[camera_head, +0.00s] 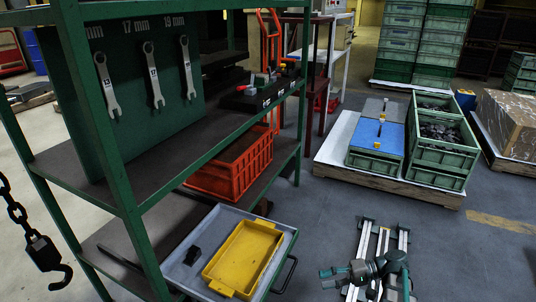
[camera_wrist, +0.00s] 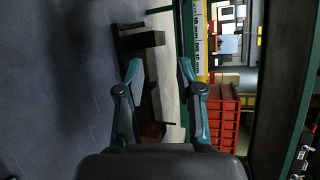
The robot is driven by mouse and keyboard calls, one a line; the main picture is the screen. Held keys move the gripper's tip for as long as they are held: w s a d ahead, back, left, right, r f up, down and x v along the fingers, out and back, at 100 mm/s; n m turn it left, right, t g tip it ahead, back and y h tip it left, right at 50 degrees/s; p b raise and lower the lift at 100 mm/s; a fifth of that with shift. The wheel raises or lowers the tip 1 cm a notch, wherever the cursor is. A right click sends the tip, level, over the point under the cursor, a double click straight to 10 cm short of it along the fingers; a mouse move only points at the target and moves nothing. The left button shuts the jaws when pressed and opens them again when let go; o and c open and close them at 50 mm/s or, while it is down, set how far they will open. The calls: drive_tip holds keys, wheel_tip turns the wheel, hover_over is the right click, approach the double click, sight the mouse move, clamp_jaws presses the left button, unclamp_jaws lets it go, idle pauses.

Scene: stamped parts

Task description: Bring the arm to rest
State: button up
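My gripper (camera_wrist: 160,70) is open in the wrist view, with its two teal fingers well apart and nothing between them. In the head view my gripper (camera_head: 323,279) is small, at the bottom right of centre, pointing left toward the shelf. My arm is folded low above the floor rails. The gripper is apart from the yellow tray (camera_head: 212,284) and the grey drawer (camera_head: 283,247) to its left.
A green shelf rack (camera_head: 112,165) fills the left, with hanging wrenches (camera_head: 153,75) and a red crate (camera_head: 205,180). A chain hook (camera_head: 45,254) hangs at far left. Green crates (camera_head: 432,156) stand on a pallet (camera_head: 335,165) behind. Floor right of my arm is clear.

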drive_tip(key=s+a+f+n+g+h, duration=0.1)
drive_tip(key=s+a+f+g+h, duration=0.1)
drive_tip(key=s+f+g+h, duration=0.45)
drive_tip(key=s+a+f+n+g+h, duration=0.1)
drive_tip(key=s+a+f+h, duration=0.15)
drive_tip(key=s, duration=0.75)
drive_tip(key=s+a+f+g+h, duration=0.2)
drive_tip(key=s+f+g+h, duration=0.3)
drive_tip(key=s, duration=0.3)
drive_tip(key=s+r+t+p, duration=0.2)
drive_tip(key=r+p, duration=0.7)
drive_tip(key=p, duration=0.9)
drive_tip(key=s+r+n+t+p, duration=0.1)
drive_tip(key=s+r+p, duration=0.3)
drive_tip(key=p, duration=1.4)
wheel_tip(320, 180, up, 5)
drive_tip(key=shift+f+t+h, duration=0.15)
drive_tip(key=shift+t+h, duration=0.25)
drive_tip(key=shift+t, duration=0.45)
